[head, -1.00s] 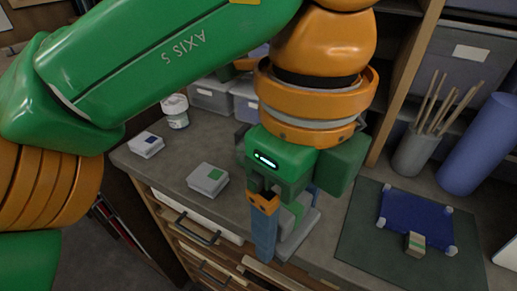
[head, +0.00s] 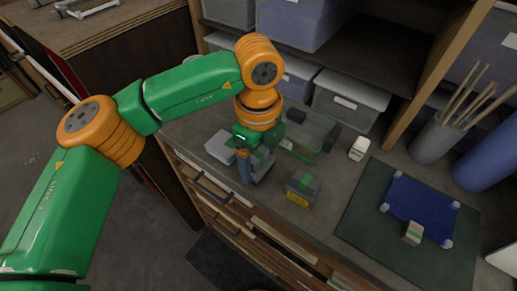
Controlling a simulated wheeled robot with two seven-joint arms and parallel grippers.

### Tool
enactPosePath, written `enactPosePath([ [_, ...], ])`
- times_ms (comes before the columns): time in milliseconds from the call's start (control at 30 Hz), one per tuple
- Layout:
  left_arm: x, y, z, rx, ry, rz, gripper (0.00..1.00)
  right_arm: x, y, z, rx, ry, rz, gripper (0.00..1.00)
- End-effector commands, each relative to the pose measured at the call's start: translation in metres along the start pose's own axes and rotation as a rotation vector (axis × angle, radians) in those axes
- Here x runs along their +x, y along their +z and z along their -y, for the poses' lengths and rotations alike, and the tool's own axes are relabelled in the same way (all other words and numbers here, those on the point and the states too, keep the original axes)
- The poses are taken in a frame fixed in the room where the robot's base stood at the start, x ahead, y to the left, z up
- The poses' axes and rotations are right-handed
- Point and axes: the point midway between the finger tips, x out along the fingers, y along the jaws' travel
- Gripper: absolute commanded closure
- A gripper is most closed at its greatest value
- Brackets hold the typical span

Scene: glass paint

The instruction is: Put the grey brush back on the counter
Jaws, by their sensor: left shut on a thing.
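My left gripper (head: 250,165) points down over the front part of the grey counter (head: 332,176), near its drawer edge. It is shut on a grey thing that I take to be the grey brush (head: 264,169). The gripper's own parts hide much of it, so its full shape does not show. Its lower end is close to the counter top; I cannot tell whether it touches. My right gripper is not in view.
A white stack (head: 220,147) is left of the gripper; a grey box with a yellow front (head: 303,188) is right. A clear bin (head: 309,138) stands behind. A dark green mat (head: 365,215) carries a blue sheet (head: 420,207). A brush pot (head: 434,140) stands at right.

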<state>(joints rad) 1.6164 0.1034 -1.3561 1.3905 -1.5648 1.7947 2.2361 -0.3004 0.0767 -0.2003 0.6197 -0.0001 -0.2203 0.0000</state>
Motion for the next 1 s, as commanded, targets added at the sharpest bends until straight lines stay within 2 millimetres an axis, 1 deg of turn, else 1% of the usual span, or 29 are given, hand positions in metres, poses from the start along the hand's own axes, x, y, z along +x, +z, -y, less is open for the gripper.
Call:
enactPosePath([
  [200, 0.002, 0.0, 0.0, 0.0, -0.002, 0.0, 0.79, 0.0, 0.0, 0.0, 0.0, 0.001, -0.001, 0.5],
  [333, 0.006, 0.0, 0.0, 0.0, -0.002, 0.0, 0.79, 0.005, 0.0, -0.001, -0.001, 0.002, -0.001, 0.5],
  [367, 0.006, 0.0, 0.0, 0.0, -0.001, 0.0, 0.16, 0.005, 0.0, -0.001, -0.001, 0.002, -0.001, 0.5],
  [400, 0.004, 0.0, 0.0, 0.0, -0.001, 0.0, 0.05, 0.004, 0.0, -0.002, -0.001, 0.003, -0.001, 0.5],
  [433, 0.004, 0.0, 0.0, 0.0, -0.001, 0.0, 0.0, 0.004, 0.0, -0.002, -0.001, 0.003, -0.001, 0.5],
  [633, 0.004, 0.0, 0.0, 0.0, -0.001, 0.0, 0.0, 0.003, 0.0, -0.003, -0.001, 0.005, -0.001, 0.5],
  [700, -0.001, 0.0, 0.0, 0.0, -0.001, 0.0, 0.0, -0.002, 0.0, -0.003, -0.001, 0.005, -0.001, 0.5],
  [733, -0.003, 0.0, 0.0, 0.0, -0.002, 0.0, 0.0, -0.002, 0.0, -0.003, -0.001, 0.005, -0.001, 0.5],
  [767, -0.004, 0.0, 0.001, -0.001, -0.003, 0.001, 0.0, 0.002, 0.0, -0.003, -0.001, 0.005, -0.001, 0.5],
  [867, -0.022, -0.001, 0.001, 0.001, -0.006, 0.001, 0.0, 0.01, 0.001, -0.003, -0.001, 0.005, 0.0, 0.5],
  [967, -0.048, -0.001, 0.001, -0.001, -0.007, 0.002, 0.0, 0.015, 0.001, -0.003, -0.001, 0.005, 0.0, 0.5],
  [1000, -0.061, 0.0, 0.001, -0.002, -0.006, 0.003, 0.0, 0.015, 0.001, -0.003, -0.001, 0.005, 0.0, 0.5],
])
